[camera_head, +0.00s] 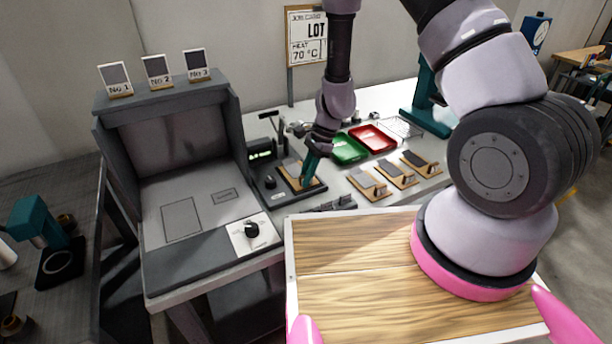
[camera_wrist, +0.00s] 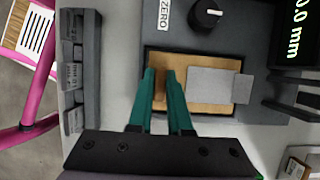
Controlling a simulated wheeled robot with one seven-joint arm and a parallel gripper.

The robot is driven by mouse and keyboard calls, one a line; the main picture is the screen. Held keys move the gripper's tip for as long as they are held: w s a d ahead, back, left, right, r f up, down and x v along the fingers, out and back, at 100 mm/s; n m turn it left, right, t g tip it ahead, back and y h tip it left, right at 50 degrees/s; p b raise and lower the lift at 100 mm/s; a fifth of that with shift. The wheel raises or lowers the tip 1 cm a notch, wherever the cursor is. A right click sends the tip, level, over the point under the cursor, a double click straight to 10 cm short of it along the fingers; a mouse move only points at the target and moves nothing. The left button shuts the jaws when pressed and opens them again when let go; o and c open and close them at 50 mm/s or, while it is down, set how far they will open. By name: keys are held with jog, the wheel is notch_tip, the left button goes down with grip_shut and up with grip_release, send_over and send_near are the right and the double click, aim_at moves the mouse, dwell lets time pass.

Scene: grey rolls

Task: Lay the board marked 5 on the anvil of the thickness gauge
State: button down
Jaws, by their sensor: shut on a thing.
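My gripper (camera_head: 307,178) points down with its teal fingers close together, shut on a tan board at the thickness gauge (camera_head: 272,193). In the wrist view the fingertips (camera_wrist: 160,75) meet over the left part of the board (camera_wrist: 195,108), which carries a grey piece (camera_wrist: 210,82). The board lies over the gauge's dark plate, roughly square to it; I cannot tell whether it touches. Its number is not readable. The gauge's display (camera_wrist: 296,30) shows 0.0 mm, next to a black knob (camera_wrist: 207,13) marked ZERO.
Several similar boards (camera_head: 366,184) with grey pieces lie to the right. Behind them are a green tray (camera_head: 346,150), a red tray (camera_head: 373,139) and a wire rack (camera_head: 404,128). A grey booth (camera_head: 170,240) stands left. A dark slotted block (camera_wrist: 93,70) lies beside the gauge.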

jog(key=c, duration=0.8)
grip_release()
jog(key=shift+f, duration=0.1)
jog(key=shift+c, duration=0.2)
jog(key=v, duration=1.2)
jog(key=shift+r, duration=0.25)
jog(key=s+d+r+n+t, duration=0.2)
jog(key=d+r+n, duration=0.1)
jog(key=r, duration=0.9)
jog(key=s+d+r+n+t, duration=0.2)
jog(key=d+r, duration=0.1)
jog(key=r, duration=0.8)
jog(key=s+d+r+n+t+h, duration=0.1)
jog(key=s+d+r+n+t, duration=0.1)
jog(key=s+d+r, duration=0.2)
jog(key=s+d+r+n+t+h, duration=0.1)
jog(key=s+d+r+n+t, duration=0.1)
jog(key=s+r, duration=0.5)
jog(key=shift+s+d+r+t, duration=0.45)
jog(key=shift+d+r, duration=0.2)
jog(key=shift+d, duration=0.25)
jog(key=shift+w, duration=0.1)
